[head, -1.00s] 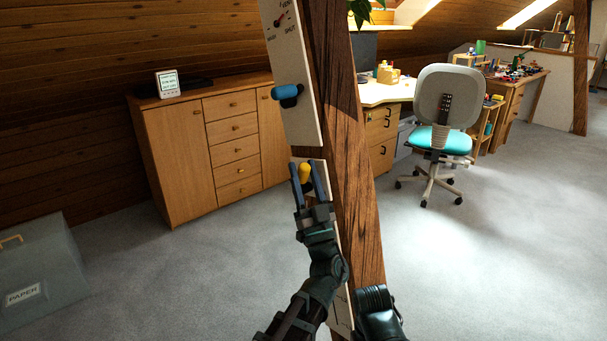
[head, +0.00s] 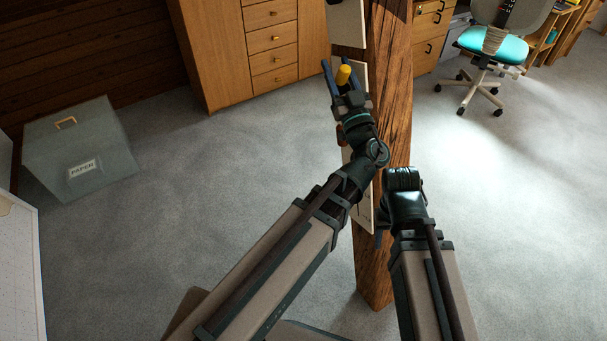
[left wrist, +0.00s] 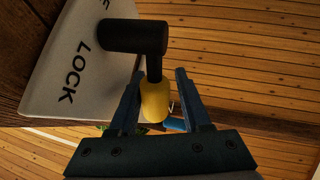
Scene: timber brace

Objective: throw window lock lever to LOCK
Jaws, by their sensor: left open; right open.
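The window lock lever (left wrist: 155,68) has a black hub and stem and a yellow knob (head: 343,74). It stands out from a pale plate (left wrist: 75,62) marked LOCK, with part of another word cut off at the top edge. My left gripper (head: 336,72) is open, with one finger on each side of the yellow knob. In the left wrist view the knob (left wrist: 155,102) sits between the open fingers with gaps. My right gripper (head: 381,238) is low beside the timber post, its fingers mostly hidden.
The panels are on a dark timber post (head: 388,130). A wooden cabinet (head: 240,50) stands behind it, a grey PAPER box (head: 82,150) at left, and a swivel chair (head: 490,45) at upper right. The carpet (head: 500,220) at right is clear.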

